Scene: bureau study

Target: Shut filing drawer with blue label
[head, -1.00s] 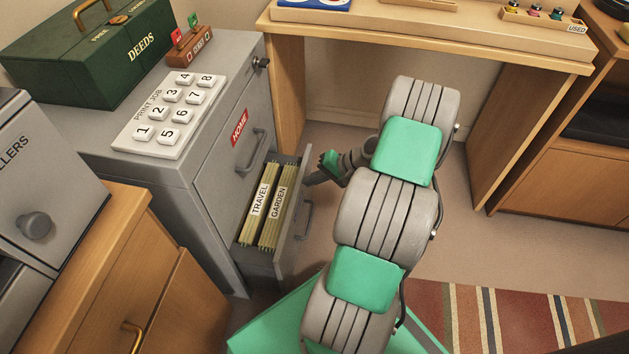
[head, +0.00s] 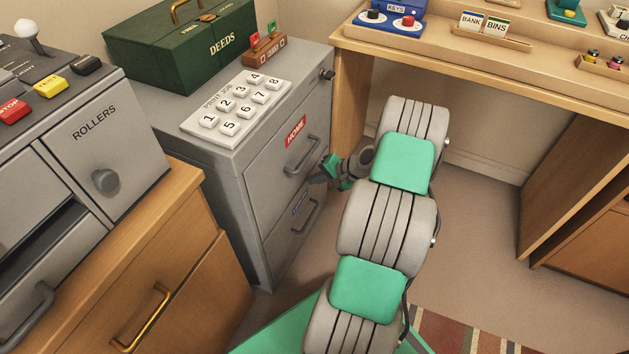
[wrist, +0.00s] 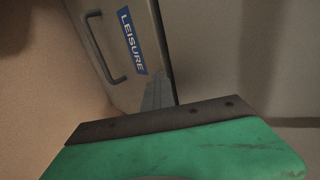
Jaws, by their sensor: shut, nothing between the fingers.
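The grey filing cabinet (head: 226,196) stands left of my arm. Its lower drawer (head: 283,245) has a blue label (head: 299,203) and a grey bar handle, and its front looks flush with the cabinet. In the wrist view the blue label (wrist: 132,41) reads LEISURE, beside the handle (wrist: 104,62). My gripper (head: 321,179) is shut and empty at the right edge of the cabinet front, near the lower drawer's top corner. In the wrist view its fingers (wrist: 157,95) lie close to the drawer front; I cannot tell whether they touch.
The upper drawer (head: 279,157) with a red HOME label is shut. A green DEEDS box (head: 181,43) and a numbered key panel (head: 236,110) stand on the cabinet. A wooden desk (head: 480,75) rises behind my arm. A wooden cupboard (head: 176,270) stands at the left. Floor to the right is clear.

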